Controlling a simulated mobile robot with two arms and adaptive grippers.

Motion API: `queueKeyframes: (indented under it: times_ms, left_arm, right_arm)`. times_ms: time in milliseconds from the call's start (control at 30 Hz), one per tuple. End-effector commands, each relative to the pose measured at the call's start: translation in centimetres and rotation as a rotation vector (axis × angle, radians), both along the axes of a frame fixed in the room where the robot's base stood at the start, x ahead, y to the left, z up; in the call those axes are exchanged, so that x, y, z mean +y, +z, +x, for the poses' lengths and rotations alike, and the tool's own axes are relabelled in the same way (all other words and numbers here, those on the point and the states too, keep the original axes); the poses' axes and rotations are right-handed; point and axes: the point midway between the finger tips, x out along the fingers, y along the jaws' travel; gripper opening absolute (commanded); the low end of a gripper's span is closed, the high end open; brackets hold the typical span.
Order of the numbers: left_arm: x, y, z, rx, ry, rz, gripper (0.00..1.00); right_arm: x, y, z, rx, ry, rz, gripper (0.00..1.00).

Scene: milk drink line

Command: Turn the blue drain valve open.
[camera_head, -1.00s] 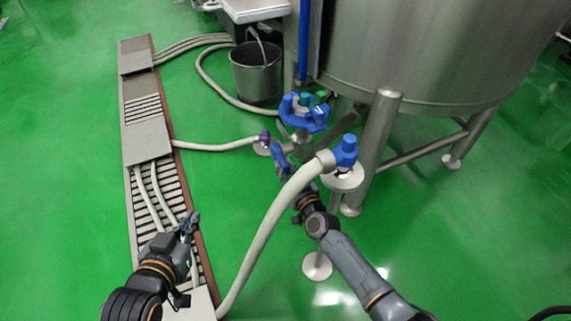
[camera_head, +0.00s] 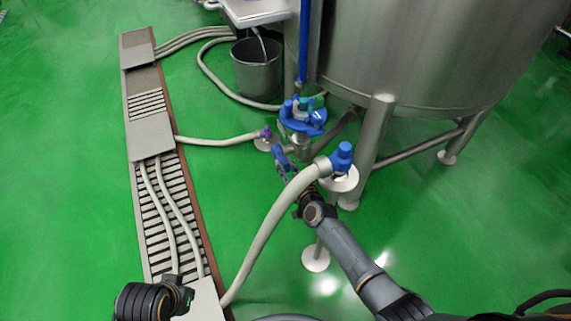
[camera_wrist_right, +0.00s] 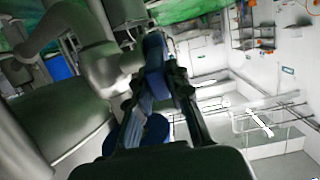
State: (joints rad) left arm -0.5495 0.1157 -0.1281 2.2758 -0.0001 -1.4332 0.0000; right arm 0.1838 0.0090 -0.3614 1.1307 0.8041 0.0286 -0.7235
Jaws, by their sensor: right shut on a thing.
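The blue drain valve handle (camera_head: 282,158) is near the foot of the steel tank, below a blue multi-part fitting (camera_head: 302,117). My right gripper (camera_head: 289,169) is at this handle, partly hidden behind the pale hose. In the right wrist view, the blue handle (camera_wrist_right: 154,52) lies between the two dark fingers of the right gripper (camera_wrist_right: 160,85), which are shut on it. I cannot tell the handle's exact turn angle. My left gripper (camera_head: 184,296) is at the bottom left over the drain channel, and its fingers are too unclear to read.
A pale hose (camera_head: 268,222) with a blue end fitting (camera_head: 342,156) arches just in front of my right gripper. A tank leg (camera_head: 374,145) stands to its right. A steel bucket (camera_head: 257,72) is behind. Open green floor lies left and right.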

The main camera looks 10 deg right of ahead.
Motion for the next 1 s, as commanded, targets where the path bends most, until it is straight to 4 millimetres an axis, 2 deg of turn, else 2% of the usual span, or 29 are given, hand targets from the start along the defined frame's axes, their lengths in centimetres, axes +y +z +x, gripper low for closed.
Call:
queueKeyframes:
  times_ms: [33, 67, 133, 167, 567, 767, 1000]
  left_arm:
    - [0.0, 0.0, 0.0, -0.001, 0.0, 0.0, 0.0]
    - [0.0, 0.0, 0.0, -0.001, 0.0, 0.0, 0.0]
    - [0.0, 0.0, 0.0, -0.001, 0.0, 0.0, 0.0]
    - [0.0, 0.0, 0.0, -0.002, 0.0, 0.0, 0.0]
    - [-0.1, 0.1, 0.1, -0.003, -0.001, -0.001, 0.0]
    - [-0.1, 0.1, 0.1, -0.003, -0.001, -0.001, 0.0]
    - [0.0, 0.1, 0.1, -0.003, 0.0, -0.001, 0.0]
  right_arm:
    - [0.0, 0.3, 0.2, -0.007, -0.002, 0.003, 0.0]
    - [0.0, 0.3, 0.2, -0.007, -0.003, 0.002, 0.24]
    - [0.0, 0.3, 0.2, -0.006, -0.002, 0.002, 0.39]
    - [0.0, 0.3, 0.2, -0.006, -0.002, 0.002, 0.41]
    - [-0.1, 0.2, -0.5, -0.001, 0.0, 0.002, 0.41]
    - [-0.9, 0.7, -3.0, 0.0, -0.001, 0.002, 0.41]
    - [-2.4, 1.9, -7.3, -0.002, -0.002, 0.001, 0.41]
